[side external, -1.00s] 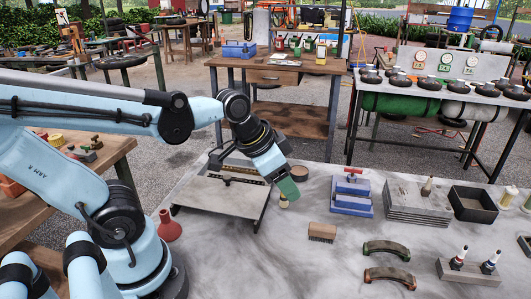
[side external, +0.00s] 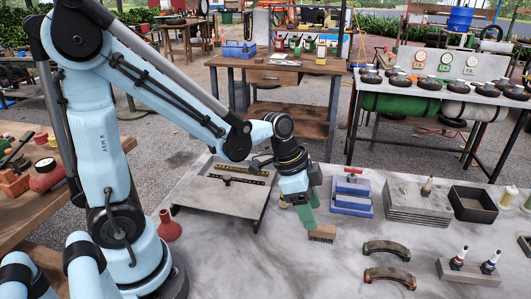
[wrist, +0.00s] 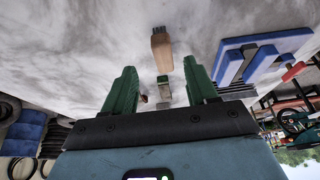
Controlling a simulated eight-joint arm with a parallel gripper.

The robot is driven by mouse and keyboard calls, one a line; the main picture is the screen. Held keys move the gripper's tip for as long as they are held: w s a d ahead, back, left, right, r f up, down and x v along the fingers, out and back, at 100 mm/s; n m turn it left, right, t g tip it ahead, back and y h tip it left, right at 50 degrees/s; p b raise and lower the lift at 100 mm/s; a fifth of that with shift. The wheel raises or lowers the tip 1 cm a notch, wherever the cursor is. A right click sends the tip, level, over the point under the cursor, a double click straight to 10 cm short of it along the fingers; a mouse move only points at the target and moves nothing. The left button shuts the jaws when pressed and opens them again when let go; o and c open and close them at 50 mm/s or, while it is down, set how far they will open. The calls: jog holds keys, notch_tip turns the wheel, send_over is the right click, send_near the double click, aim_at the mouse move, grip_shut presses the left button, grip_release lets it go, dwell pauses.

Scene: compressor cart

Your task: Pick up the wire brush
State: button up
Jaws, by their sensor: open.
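The wire brush (side external: 322,233), a wooden block with dark bristles, lies on the grey tabletop. My gripper (side external: 308,217) points down just left of it and overlaps its left end in the side view; the exact gap is hard to tell. In the wrist view the brush (wrist: 161,46) lies ahead of my gripper (wrist: 160,78), roughly in line with the space between the two green fingers. The fingers are apart and nothing is held between them.
A blue-and-red fixture (side external: 350,195) stands behind the brush. Two curved pieces, one greenish (side external: 387,247) and one orange-brown (side external: 390,274), lie in front to the right. Bare tabletop lies in front of the brush.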

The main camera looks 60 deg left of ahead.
aim_at(321, 226)
jog(key=shift+w+x, duration=0.15)
jog(key=shift+x, duration=1.55)
jog(key=shift+w+x, duration=0.1)
jog(key=shift+x, duration=1.65)
jog(key=shift+r, duration=0.1)
jog(key=shift+c, duration=0.4)
jog(key=c, duration=1)
